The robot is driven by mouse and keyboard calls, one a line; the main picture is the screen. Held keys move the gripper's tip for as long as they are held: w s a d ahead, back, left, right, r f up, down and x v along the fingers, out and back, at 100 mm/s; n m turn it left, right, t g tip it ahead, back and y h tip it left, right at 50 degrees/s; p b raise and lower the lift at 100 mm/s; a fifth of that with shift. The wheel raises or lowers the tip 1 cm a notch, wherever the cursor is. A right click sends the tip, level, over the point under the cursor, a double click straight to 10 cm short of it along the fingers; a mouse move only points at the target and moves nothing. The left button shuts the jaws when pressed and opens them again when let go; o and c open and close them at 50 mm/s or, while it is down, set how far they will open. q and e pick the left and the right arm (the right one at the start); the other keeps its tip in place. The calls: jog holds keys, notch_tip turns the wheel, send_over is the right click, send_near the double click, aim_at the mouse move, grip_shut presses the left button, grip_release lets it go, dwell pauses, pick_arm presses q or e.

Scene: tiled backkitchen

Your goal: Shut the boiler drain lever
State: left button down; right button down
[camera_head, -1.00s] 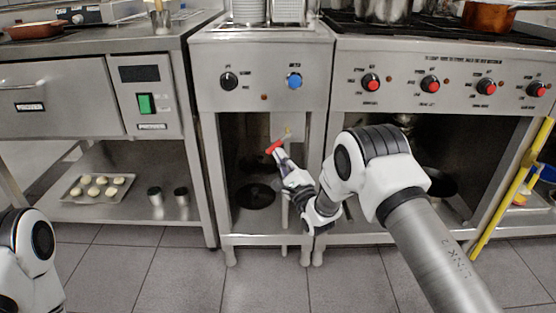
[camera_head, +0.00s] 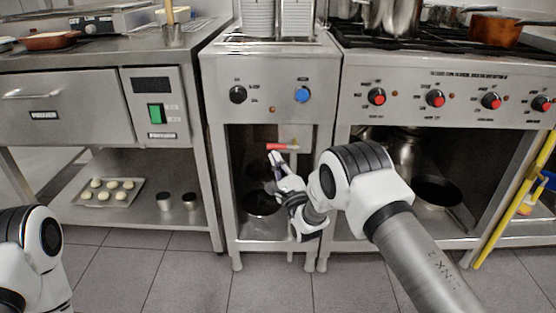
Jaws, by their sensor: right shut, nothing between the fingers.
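The boiler drain lever (camera_head: 283,147) is a small red handle under the front panel of the boiler cabinet (camera_head: 216,165). It lies nearly level, its red part reaching left from a small brass-coloured fitting (camera_head: 295,142). My right gripper (camera_head: 274,157) is shut and empty, its tips just below the lever's left end. I cannot tell whether the tips touch the lever. Only the upper part of my left arm shows at the lower left edge; its gripper is out of view.
The cabinet's open bay has a dark round pan (camera_head: 262,203) on its lower shelf. A stove (camera_head: 450,90) with red knobs stands to the right. A counter on the left has a tray of pale rounds (camera_head: 107,191) and two metal cups (camera_head: 164,200) on its shelf.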

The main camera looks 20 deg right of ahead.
jog(key=shift+f, duration=0.1)
dwell(0.5)
